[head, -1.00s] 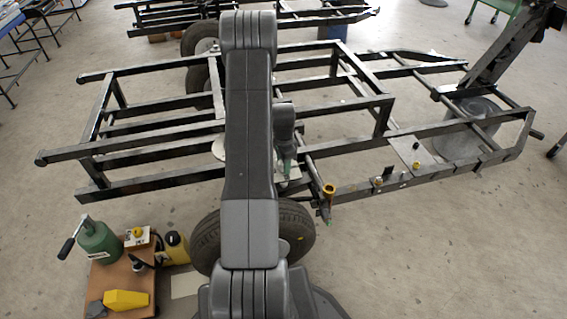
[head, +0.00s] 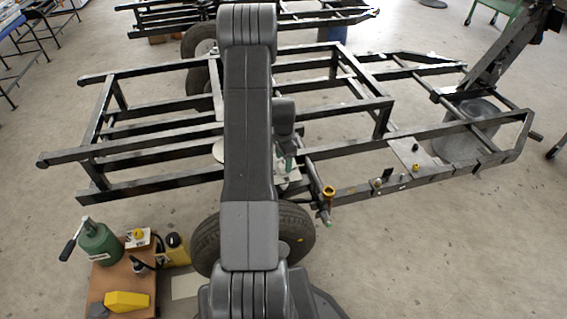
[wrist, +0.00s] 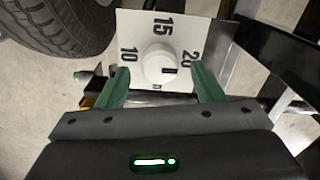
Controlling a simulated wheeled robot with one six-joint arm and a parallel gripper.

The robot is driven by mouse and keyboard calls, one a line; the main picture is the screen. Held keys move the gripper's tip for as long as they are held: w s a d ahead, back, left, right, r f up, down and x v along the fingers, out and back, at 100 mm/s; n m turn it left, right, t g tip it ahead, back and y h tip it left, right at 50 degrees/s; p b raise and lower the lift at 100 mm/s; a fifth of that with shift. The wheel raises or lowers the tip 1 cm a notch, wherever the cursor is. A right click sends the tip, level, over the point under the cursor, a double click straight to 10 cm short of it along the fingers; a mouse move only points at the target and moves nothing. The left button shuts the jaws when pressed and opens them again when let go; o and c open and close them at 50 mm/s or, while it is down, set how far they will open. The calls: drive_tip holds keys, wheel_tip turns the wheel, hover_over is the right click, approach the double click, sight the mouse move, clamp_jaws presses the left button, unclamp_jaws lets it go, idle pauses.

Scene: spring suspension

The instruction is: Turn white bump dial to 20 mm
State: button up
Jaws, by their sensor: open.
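The white dial (wrist: 157,66) is a round knob on a white plate (wrist: 140,22) marked 10, 15 and 20, seen in the wrist view. A short dark mark sits on the right part of the knob's face, on the side of the 20. My gripper (wrist: 160,73) is open. Its two green fingers stand left and right of the knob, with gaps visible; whether either touches it I cannot tell. In the head view my arm hides the dial and most of the gripper.
A black tyre (wrist: 62,22) is close at upper left in the wrist view. The dark trailer frame (head: 430,180) stretches right in the head view. A yellow-topped fitting (head: 328,192) is on the frame nearby. A wooden board (head: 105,280) with a green jack (head: 98,242) lies lower left.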

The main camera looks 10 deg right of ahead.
sight(283, 164)
wheel_tip(283, 164, up, 11)
drive_tip(key=p, duration=0.2)
drive_tip(key=shift+f, duration=0.25)
wheel_tip(283, 164, down, 14)
drive_tip(key=b, duration=0.3)
drive_tip(key=shift+r, duration=0.2)
drive_tip(key=shift+r, duration=0.15)
